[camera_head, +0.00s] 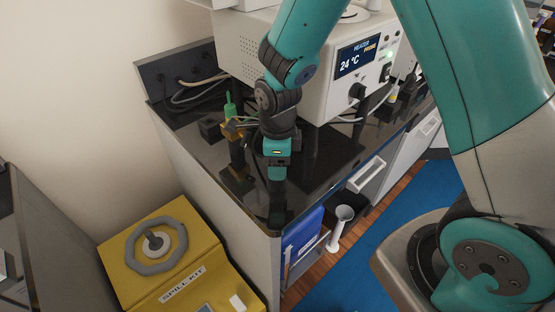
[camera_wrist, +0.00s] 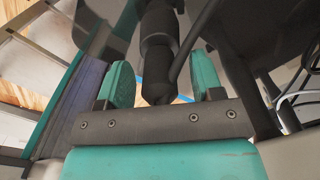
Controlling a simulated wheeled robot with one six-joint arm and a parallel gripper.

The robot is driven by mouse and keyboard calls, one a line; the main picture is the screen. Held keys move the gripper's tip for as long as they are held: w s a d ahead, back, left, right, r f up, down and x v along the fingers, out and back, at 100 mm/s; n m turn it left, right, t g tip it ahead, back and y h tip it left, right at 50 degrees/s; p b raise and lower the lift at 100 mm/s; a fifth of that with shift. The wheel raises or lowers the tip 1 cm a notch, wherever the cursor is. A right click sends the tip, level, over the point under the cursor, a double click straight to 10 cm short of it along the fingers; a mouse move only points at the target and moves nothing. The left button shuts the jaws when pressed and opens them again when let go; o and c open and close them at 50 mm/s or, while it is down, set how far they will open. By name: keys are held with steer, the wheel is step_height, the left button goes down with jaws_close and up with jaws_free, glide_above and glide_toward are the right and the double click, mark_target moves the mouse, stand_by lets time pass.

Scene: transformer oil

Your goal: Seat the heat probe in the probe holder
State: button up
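My gripper (camera_head: 277,172) is above the glossy black counter, pointing down, left of the heater's front. In the wrist view its two teal fingers (camera_wrist: 163,78) stand apart. A dark stepped cylinder (camera_wrist: 157,50), perhaps the heat probe, shows between them, with visible gaps on both sides. A thin dark cable or rod runs beside it. In the head view I cannot make out the probe by the gripper. A brass-and-black stand (camera_head: 236,130), possibly the probe holder, is left of my gripper, with a green upright piece (camera_head: 230,106) by it.
The white heater (camera_head: 345,85) reads 24 °C and stands behind my gripper. Cables (camera_head: 195,88) lie at the back left of the counter (camera_head: 325,150). A yellow spill kit (camera_head: 185,275) stands at the lower left. Bare counter lies right of my gripper.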

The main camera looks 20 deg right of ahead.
steer(key=shift+r, duration=0.1)
step_height(320, 180, up, 17)
steer(key=b, duration=0.1)
stand_by(0.5)
steer(key=shift+r, duration=0.1)
steer(key=s+a+r+n+y, duration=0.1)
steer(key=s+a+n+y, duration=0.1)
steer(key=s+n, duration=0.7)
steer(key=s+a+r+n+y, duration=0.1)
steer(key=s+n, duration=0.8)
steer(key=n, duration=1.2)
steer(key=shift+s+a+y, duration=0.2)
steer(key=shift+a+y, duration=0.4)
steer(key=shift+a, duration=0.3)
